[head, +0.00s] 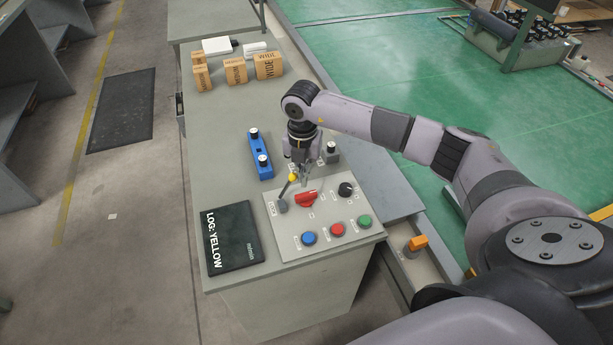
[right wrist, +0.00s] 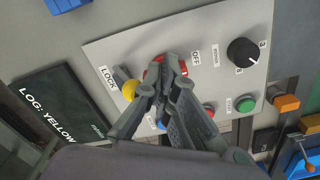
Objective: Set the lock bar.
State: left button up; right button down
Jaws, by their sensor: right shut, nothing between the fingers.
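The lock bar is a short lever with a yellow ball knob (head: 293,177) on a grey base (head: 282,205), at the left of a pale control panel (head: 275,236). The bar leans up and to the right in the head view. In the right wrist view the yellow knob (right wrist: 129,90) sits beside the LOCK label (right wrist: 108,77). My right gripper (head: 304,182) is shut and empty, just right of the knob. In the right wrist view its fingertips (right wrist: 172,62) overlap a red handle (right wrist: 153,70) and hide part of it. Contact cannot be told. My left gripper is not in view.
The panel also has the red handle (head: 306,198), a black dial (head: 346,189), and blue (head: 309,238), red (head: 337,230) and green (head: 365,222) buttons. A "LOG: YELLOW" book (head: 231,238) lies left. A blue fixture (head: 258,160) and boxes (head: 236,72) stand behind.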

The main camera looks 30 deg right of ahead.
aim_at(289, 181)
jog(key=shift+w+a+r, duration=0.1)
jog(key=shift+a+r, duration=0.15)
jog(key=shift+a, duration=0.2)
jog(key=shift+w+a+r, duration=0.1)
jog(key=shift+a+r, duration=0.15)
jog(key=shift+a, duration=0.2)
jog(key=shift+w+a+r+p, duration=0.1)
jog(key=shift+w+a+p, duration=0.1)
jog(key=shift+a, duration=0.45)
jog(key=shift+w+a+r+p, duration=0.1)
jog(key=shift+w+a+p, duration=0.05)
jog(key=shift+a, duration=0.75)
notch_tip(289, 181, up, 8)
jog(key=d+p, duration=0.1)
jog(key=p, duration=0.4)
jog(key=shift+s+f, duration=0.1)
dwell(0.5)
